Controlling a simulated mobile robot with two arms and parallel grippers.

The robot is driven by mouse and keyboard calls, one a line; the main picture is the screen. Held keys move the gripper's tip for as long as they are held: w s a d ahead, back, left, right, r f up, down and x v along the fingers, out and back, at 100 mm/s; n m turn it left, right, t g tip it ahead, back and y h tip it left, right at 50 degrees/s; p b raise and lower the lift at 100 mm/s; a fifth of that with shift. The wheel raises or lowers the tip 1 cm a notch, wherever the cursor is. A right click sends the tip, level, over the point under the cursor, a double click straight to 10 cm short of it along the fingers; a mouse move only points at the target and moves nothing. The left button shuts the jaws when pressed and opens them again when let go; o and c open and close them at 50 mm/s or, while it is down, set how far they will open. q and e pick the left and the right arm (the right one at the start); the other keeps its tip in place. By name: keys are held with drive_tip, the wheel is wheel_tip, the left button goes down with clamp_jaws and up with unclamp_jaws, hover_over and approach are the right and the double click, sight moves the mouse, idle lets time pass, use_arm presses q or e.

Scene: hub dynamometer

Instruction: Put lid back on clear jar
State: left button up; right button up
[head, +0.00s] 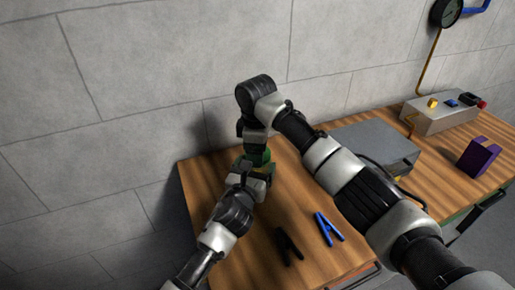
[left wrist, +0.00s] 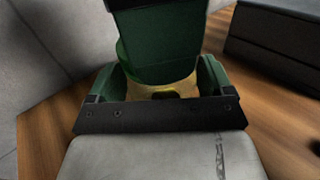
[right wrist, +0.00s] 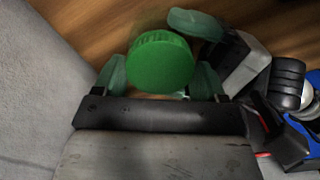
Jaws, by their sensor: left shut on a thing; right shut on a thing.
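The green round lid (right wrist: 160,62) sits between the fingers of my right gripper (right wrist: 160,78) in the right wrist view. My right gripper (head: 257,152) is shut on it and points down from above. My left gripper (head: 260,172) is shut on the jar (left wrist: 165,90), whose yellowish contents show between the green fingers in the left wrist view. The right gripper's green finger hides the jar's upper part there. The right gripper is directly above the left one, close to it. Whether the lid touches the jar's rim cannot be told.
The wooden bench (head: 220,180) meets a grey block wall behind. A blue clamp (head: 328,228) and a black clamp (head: 288,245) lie in front. A grey box (head: 370,140), a control box (head: 440,113) and a purple block (head: 478,158) stand to the right.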

drive_tip(key=m, duration=0.4)
drive_tip(key=shift+m, duration=0.3)
drive_tip(key=m, duration=0.4)
drive_tip(key=shift+m, duration=0.3)
drive_tip(key=m, duration=0.6)
drive_tip(key=shift+m, duration=0.3)
drive_tip(key=m, duration=1.3)
drive_tip(key=shift+w+m, duration=0.1)
drive_tip(key=shift+m, duration=0.2)
drive_tip(key=o, duration=1.1)
drive_tip(key=shift+c, duration=0.2)
drive_tip(key=shift+d+r, duration=0.1)
drive_tip(key=shift+r, duration=3.6)
